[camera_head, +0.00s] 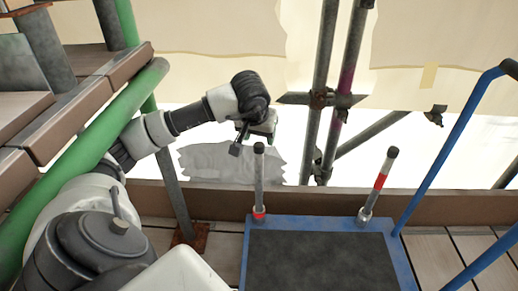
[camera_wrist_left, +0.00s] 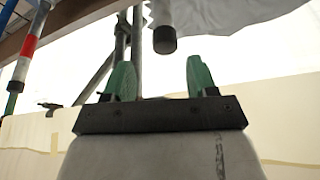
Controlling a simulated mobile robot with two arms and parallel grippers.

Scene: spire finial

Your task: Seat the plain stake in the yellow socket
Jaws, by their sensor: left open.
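The plain stake (camera_head: 259,178) is a grey rod with a black top end, standing upright in a red-ringed socket (camera_head: 259,215) at the back left of the blue-framed platform. My left gripper (camera_head: 254,140) is open and empty by the stake's black top. In the left wrist view the green fingers (camera_wrist_left: 160,68) are spread, and the plain stake's black end (camera_wrist_left: 164,38) shows ahead, between their lines but apart from them. I see no yellow socket. My right gripper is not in view.
A red-banded stake (camera_head: 379,184) stands tilted at the platform's back right; it also shows in the left wrist view (camera_wrist_left: 27,50). The dark platform top (camera_head: 318,262) is clear. Scaffold poles (camera_head: 325,90) rise behind, a green pole (camera_head: 90,140) runs left, and a blue rail (camera_head: 450,140) stands right.

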